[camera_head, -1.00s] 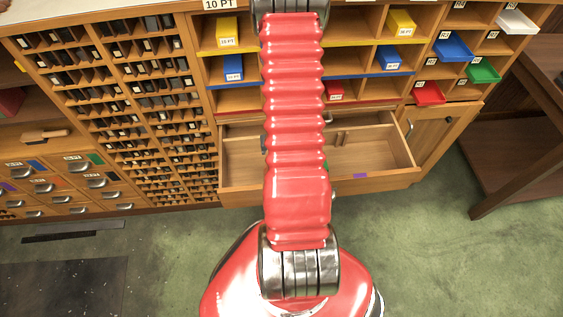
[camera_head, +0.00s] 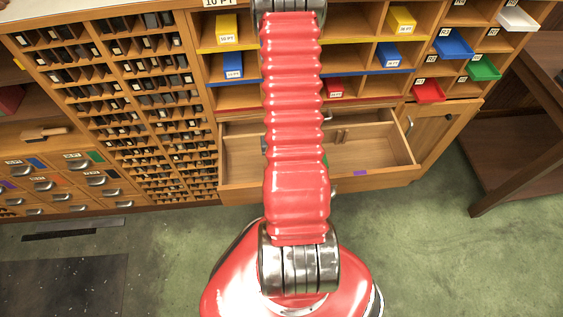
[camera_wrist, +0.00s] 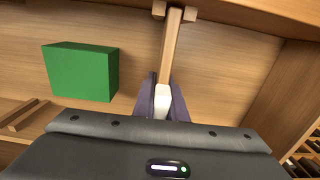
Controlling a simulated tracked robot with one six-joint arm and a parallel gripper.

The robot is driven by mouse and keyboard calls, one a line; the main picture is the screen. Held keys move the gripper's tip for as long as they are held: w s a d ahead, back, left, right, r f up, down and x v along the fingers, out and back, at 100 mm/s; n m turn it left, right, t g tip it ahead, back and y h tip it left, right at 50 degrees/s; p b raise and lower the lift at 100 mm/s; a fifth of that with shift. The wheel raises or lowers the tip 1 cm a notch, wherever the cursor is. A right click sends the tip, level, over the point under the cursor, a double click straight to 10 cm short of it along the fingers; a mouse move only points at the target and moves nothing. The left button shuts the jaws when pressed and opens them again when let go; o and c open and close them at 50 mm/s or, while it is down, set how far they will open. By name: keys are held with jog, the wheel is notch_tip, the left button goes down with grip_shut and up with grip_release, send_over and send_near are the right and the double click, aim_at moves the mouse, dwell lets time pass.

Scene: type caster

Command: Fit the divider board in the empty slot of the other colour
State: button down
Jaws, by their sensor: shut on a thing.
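The divider board (camera_wrist: 172,48) shows edge-on in the wrist view as a long light wooden strip with a white part at its near end. My gripper (camera_wrist: 162,103), with dark purplish fingers on both sides of the near end, is shut on it. The board's far end appears between two small wooden cleats (camera_wrist: 190,14) on the drawer wall; how deep it sits I cannot tell. Another pair of cleats (camera_wrist: 22,118) lies at the left. In the head view my arm hides the gripper and board over the open drawer (camera_head: 375,150).
A green block (camera_wrist: 82,72) is in the drawer, left of the board. A purple mark (camera_head: 360,172) is on the drawer's front edge. Cubbies with coloured boxes, such as a red one (camera_head: 429,91), stand above. An open cabinet door (camera_head: 440,125) is at the right.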

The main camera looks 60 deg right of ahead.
jog(key=shift+f, duration=0.15)
jog(key=c, duration=1.7)
grip_release()
jog(key=shift+r, duration=6.85)
